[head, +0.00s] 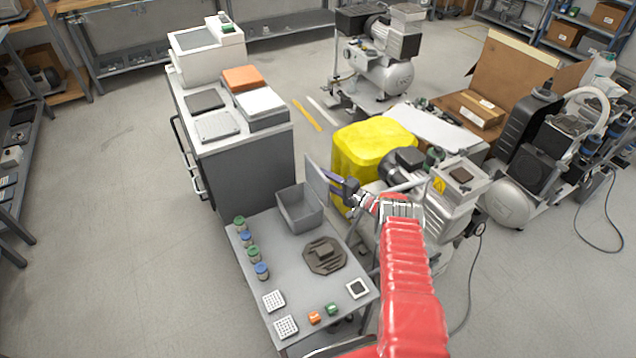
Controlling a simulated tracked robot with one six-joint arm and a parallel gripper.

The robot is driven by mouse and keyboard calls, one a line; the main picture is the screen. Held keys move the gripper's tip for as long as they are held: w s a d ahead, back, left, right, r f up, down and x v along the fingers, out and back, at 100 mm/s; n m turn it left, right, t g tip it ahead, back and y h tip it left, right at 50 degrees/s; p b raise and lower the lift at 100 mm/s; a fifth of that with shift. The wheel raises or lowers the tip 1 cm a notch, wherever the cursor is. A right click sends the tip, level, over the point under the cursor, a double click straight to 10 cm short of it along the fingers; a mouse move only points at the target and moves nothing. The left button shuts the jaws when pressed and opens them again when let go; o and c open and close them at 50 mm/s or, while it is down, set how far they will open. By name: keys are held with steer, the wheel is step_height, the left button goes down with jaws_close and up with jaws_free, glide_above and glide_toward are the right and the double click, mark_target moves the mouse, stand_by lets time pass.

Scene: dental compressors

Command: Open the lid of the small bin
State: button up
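The small grey bin (301,213) stands at the back of the grey work table, beside its far edge. Its lid (316,178) is raised to about upright on the bin's right side. The top is open and I can see into the bin, which looks empty. My gripper (336,187) is at the right of the raised lid, at the end of my red arm. Its dark fingers are at or very close to the lid's outer face; I cannot tell whether they touch it. The fingers are too small to show whether they are open or shut.
The table (301,275) also holds several small jars at its left edge, a dark round fixture (325,256), white trays and small orange and green blocks. A yellow bin (375,142) and a compressor (425,205) stand close behind my gripper. Open floor lies left.

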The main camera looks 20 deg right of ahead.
steer(key=v, duration=1.3)
steer(key=shift+s+d, duration=0.25)
steer(key=shift+s, duration=0.05)
stand_by(0.3)
